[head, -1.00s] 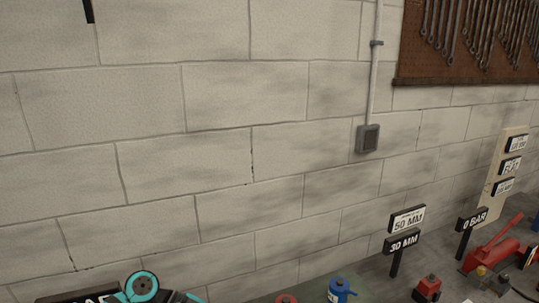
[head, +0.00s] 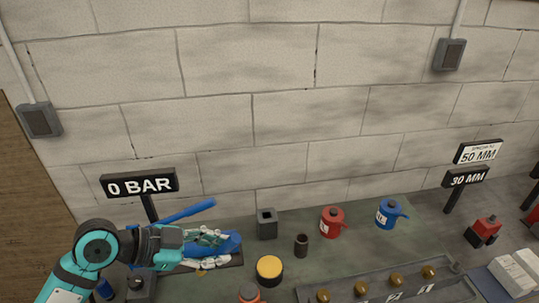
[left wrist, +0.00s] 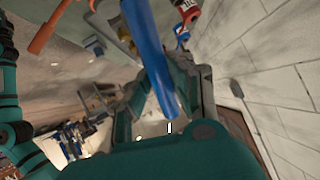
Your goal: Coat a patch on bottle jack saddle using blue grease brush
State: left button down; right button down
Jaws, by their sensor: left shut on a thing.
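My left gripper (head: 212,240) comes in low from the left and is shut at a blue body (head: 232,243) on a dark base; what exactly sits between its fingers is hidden. A blue bar (head: 186,211) rises behind the gripper. In the left wrist view a thick blue bar (left wrist: 146,45) crosses in front of the fingers. I cannot tell whether it is the brush or a lever. My right gripper is out of view.
A 0 BAR sign (head: 139,184) stands behind my left arm. A grey block (head: 267,223), dark cup (head: 301,245) and yellow-topped tin (head: 269,268) stand right of the gripper. A rail with brass knobs (head: 447,268) runs along the front. The wall closes off the back.

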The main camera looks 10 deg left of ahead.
pick_arm(q)
jog(key=s+d+r+m+h+p, duration=0.15)
jog(key=d+r+h+p, duration=0.35)
jog(key=d+r+p, duration=0.5)
notch_tip(320, 180, down, 6)
jog(key=m+b, duration=0.1)
jog(key=b, duration=0.5)
jog(key=shift+w, duration=0.2)
jog(key=shift+a, duration=0.1)
